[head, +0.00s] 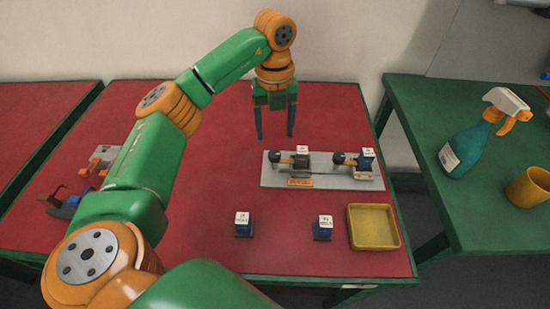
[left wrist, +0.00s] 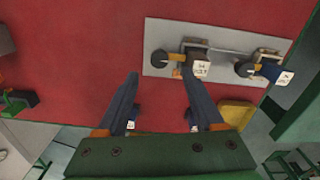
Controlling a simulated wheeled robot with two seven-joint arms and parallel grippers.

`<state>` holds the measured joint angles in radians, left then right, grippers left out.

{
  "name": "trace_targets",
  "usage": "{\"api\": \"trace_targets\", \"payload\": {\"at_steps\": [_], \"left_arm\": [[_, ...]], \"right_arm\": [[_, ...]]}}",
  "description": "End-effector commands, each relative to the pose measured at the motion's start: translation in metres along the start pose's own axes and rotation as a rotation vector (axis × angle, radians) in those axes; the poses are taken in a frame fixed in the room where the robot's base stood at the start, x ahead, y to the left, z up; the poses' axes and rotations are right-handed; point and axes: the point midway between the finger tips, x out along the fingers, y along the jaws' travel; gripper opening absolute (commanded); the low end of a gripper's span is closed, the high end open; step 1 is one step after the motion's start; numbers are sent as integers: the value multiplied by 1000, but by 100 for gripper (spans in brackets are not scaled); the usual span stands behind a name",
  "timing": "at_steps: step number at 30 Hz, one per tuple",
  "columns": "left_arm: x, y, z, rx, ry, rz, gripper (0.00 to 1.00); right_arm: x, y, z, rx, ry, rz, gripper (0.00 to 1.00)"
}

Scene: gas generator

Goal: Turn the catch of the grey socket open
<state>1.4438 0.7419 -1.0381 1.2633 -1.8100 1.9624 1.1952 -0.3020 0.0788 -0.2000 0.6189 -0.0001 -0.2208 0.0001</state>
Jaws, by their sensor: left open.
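A grey plate (head: 328,180) on the red table carries two socket units with black-knobbed catches. The left unit (head: 303,158) has a greyish body and a white-labelled block on top; its black knob (head: 274,157) points left on a brass stem. The right unit (head: 366,163) looks dark blue, with a black knob (head: 339,158) to its left. I cannot tell for sure which is the grey socket. My left gripper (head: 275,136) is open and empty, pointing down above the table, left of and behind the plate. In the left wrist view, its fingers (left wrist: 165,95) are apart from the left knob (left wrist: 159,57).
Two labelled dark blocks (head: 243,226) (head: 323,230) and a yellow tray (head: 374,227) stand in front of the plate. Brackets and orange parts (head: 92,170) lie at the left. A green side table (head: 440,115) holds a spray bottle (head: 470,143) and yellow cup (head: 529,188).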

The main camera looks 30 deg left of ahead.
Motion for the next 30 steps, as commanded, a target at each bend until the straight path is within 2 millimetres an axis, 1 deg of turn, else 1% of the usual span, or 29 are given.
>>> {"api": "trace_targets", "payload": {"at_steps": [1, 4, 9, 12, 15, 20, 21, 23, 24, 26, 27, 28, 30], "left_arm": [[8, 0, 0, 0, 1, 1, 69], [21, 1, 0, -1, 2, 3, 69], [54, 1, -1, 0, 2, 3, 69], [66, 1, -1, 0, 2, 2, 69], [71, 0, 0, 0, 0, 0, 69], [72, 0, 0, 0, -1, 0, 69], [72, 0, 0, 0, -1, 0, 64], [72, 0, 0, 0, -1, 0, 48], [72, 0, 0, 0, -1, 0, 37], [72, 0, 0, 0, -1, 0, 21], [72, 0, 0, 0, -1, 0, 10], [72, 0, 0, 0, -1, 0, 2], [72, 0, 0, 0, -1, 0, 0]], "right_arm": [[4, 0, 0, 0, 1, 0, 50], [0, 0, -1, 0, 2, 0, 50], [-5, 0, -2, 0, 3, 1, 50], [-6, 0, -2, 0, 3, 1, 50], [-6, 1, -2, 0, 4, 1, 50], [-6, 1, -2, 0, 4, 1, 50], [-6, 1, -2, 0, 4, 1, 50], [-6, 1, -2, 0, 4, 1, 50], [-6, 1, -2, 0, 4, 1, 50], [-6, 1, -2, 0, 4, 1, 50], [-6, 1, -2, 0, 4, 1, 50], [-6, 1, -2, 0, 4, 1, 50], [-6, 1, -2, 0, 4, 1, 50]]}}
